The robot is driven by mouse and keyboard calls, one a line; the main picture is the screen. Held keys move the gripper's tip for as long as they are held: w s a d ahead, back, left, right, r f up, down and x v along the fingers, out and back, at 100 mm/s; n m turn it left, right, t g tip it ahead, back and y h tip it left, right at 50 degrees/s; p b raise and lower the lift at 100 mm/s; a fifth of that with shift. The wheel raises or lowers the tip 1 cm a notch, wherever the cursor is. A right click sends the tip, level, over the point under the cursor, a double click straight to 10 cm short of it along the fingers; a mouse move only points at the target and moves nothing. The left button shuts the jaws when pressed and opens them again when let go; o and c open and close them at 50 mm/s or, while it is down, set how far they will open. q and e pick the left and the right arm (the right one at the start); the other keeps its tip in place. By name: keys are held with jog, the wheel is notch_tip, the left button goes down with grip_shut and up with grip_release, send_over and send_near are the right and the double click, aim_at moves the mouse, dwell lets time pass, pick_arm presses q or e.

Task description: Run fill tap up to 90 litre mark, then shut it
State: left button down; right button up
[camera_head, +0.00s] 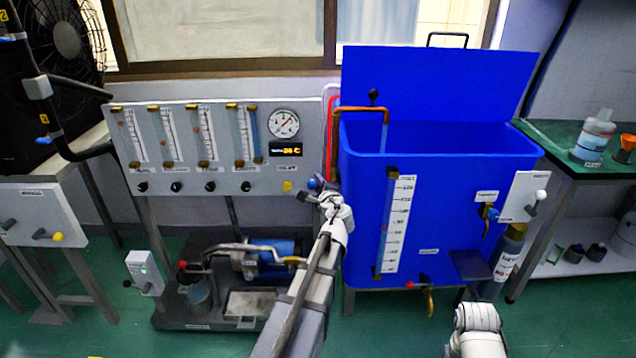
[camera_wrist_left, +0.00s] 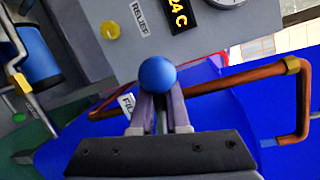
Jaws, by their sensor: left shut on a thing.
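My left gripper (camera_head: 318,188) is shut on the blue ball-ended lever (camera_wrist_left: 157,73) beside the FILL label (camera_wrist_left: 127,103). The label is partly hidden by the fingers. A copper pipe (camera_head: 360,109) runs from there over the rim of the open blue tank (camera_head: 460,190); it also shows in the left wrist view (camera_wrist_left: 230,80). My right gripper is out of view.
A grey panel (camera_head: 215,150) with flow tubes and a dial stands left of the tank. A drain tap (camera_head: 428,298) sits low on the tank's front. A green bench (camera_head: 570,160) with a bottle stands at right.

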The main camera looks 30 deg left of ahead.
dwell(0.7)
pick_arm(q)
jog(key=shift+f+n+h, duration=0.5)
jog(key=shift+f+n, duration=0.35)
jog(key=shift+n, duration=0.65)
jog(key=c, duration=0.9)
grip_release()
jog(key=p+v, duration=0.1)
jog(key=v, duration=0.6)
jog(key=shift+s+d, duration=0.25)
jog(key=shift+s, duration=0.05)
